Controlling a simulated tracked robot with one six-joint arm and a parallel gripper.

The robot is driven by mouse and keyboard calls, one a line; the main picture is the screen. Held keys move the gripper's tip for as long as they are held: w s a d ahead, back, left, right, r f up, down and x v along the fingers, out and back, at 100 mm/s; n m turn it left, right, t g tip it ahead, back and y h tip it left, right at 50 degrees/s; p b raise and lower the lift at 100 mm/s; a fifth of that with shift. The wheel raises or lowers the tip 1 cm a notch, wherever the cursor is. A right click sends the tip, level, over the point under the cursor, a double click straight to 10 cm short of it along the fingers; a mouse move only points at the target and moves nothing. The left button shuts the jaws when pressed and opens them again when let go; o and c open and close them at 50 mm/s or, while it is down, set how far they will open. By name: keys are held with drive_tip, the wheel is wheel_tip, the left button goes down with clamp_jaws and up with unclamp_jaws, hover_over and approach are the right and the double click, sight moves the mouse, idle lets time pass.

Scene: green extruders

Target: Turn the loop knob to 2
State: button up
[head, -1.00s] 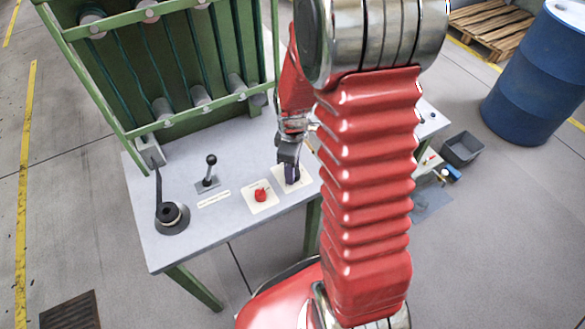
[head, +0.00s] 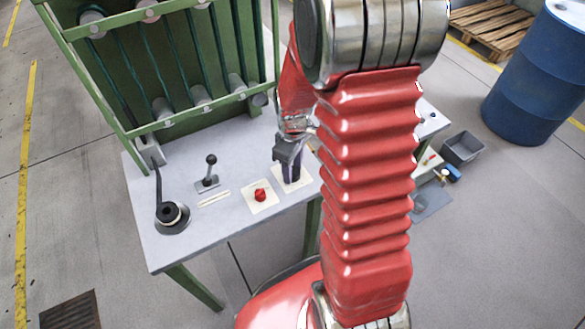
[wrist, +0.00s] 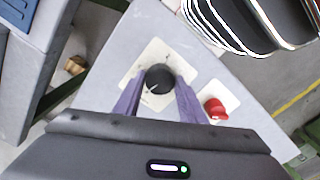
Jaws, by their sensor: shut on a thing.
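The loop knob is a round black knob with a pale pointer line (wrist: 158,79) on a cream square plate (wrist: 136,90). In the wrist view, my gripper (wrist: 160,84) has its two purple fingers on either side of the knob and is shut on it. In the head view, my gripper (head: 290,170) reaches down onto the cream plate (head: 304,181) near the table's right end and hides the knob. The numbers around the knob are too small to read.
A red knob (head: 260,195) on its own cream plate sits close by on the grey table (head: 235,222). Further left are a black lever (head: 210,168) and a tall-handled round base (head: 172,216). A green rack (head: 170,60) stands behind.

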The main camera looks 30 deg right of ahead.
drive_tip(key=m, duration=1)
drive_tip(key=shift+m, duration=0.4)
drive_tip(key=m, duration=0.3)
drive_tip(key=shift+m, duration=0.3)
drive_tip(key=m, duration=0.3)
drive_tip(key=shift+m, duration=0.3)
drive_tip(key=m, duration=0.3)
drive_tip(key=shift+m, duration=0.4)
drive_tip(key=m, duration=0.3)
drive_tip(key=shift+m, duration=2.1)
drive_tip(key=shift+w, duration=0.1)
